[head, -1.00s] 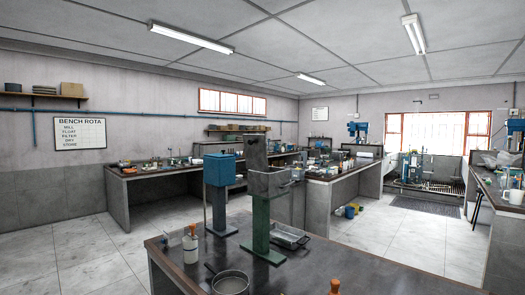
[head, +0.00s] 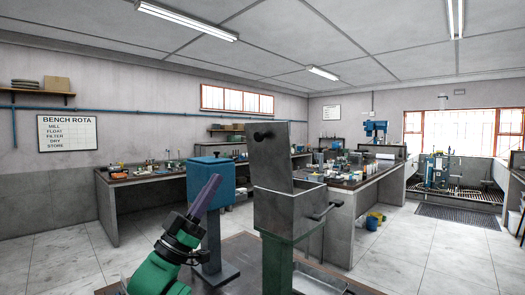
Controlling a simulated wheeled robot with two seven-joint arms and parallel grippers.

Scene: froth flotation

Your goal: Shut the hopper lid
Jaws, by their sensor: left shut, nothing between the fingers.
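The hopper (head: 290,212) is a grey metal box on a green stand, right of the middle in the head view. Its lid (head: 268,160) is open and stands upright at the hopper's left side, with a dark knob (head: 262,135) near its top. My left gripper (head: 213,181) is shut and empty, its purple fingers pointing up. In the picture it is left of the lid and apart from it, overlapping the blue box. The inside of the hopper is mostly hidden. My right gripper is not in view.
A blue box (head: 212,165) on a grey stand is behind my left gripper, left of the hopper. A metal tray (head: 325,279) lies at the foot of the hopper stand. A dark handle (head: 325,211) sticks out on the hopper's right. Cluttered benches stand farther back.

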